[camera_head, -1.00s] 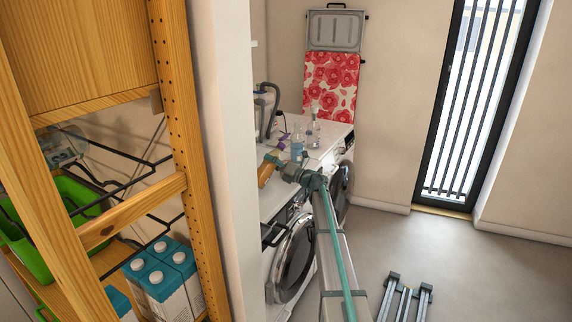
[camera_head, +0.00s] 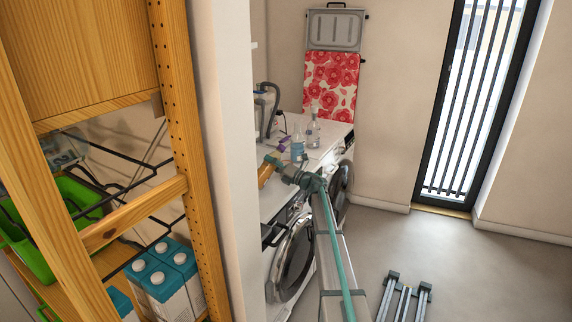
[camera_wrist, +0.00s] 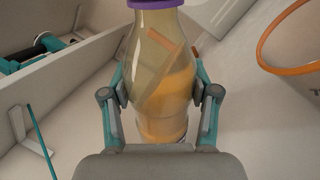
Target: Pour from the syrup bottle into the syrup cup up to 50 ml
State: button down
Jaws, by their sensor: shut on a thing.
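The syrup bottle (camera_wrist: 160,70) is clear, with amber syrup inside and a purple band at its neck, cut off by the top edge of the wrist view. My gripper (camera_wrist: 160,92) is shut on its body, one finger on each side. The syrup stands higher on the right side of the bottle. In the head view the amber bottle (camera_head: 265,174) shows over the white worktop, partly hidden by my gripper (camera_head: 274,160). A clear vessel with an orange rim (camera_wrist: 281,30), probably the syrup cup, stands to the right in the wrist view, apart from the bottle.
A blue-tinted bottle (camera_head: 298,150) and a clear spray bottle (camera_head: 313,132) stand farther back on the worktop (camera_head: 325,133). Front-loading machines (camera_head: 293,258) are below. A wooden shelf (camera_head: 190,150) and a wall edge stand at left. The floor at right is mostly open.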

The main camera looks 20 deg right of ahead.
jog(key=shift+s+a+f+m+h+p, duration=0.15)
jog(key=shift+f+m+h+p, duration=0.2)
jog(key=shift+m+p, duration=0.55)
dwell(0.9)
jog(key=shift+a+m+t+h+p, duration=0.2)
jog(key=shift+m+t+p, duration=0.3)
jog(key=shift+m+p, duration=0.9)
dwell(1.1)
jog(key=shift+d+m+t+h+p, duration=0.35)
jog(key=shift+m+p, duration=0.2)
jog(key=shift+m, duration=0.25)
dwell(2.9)
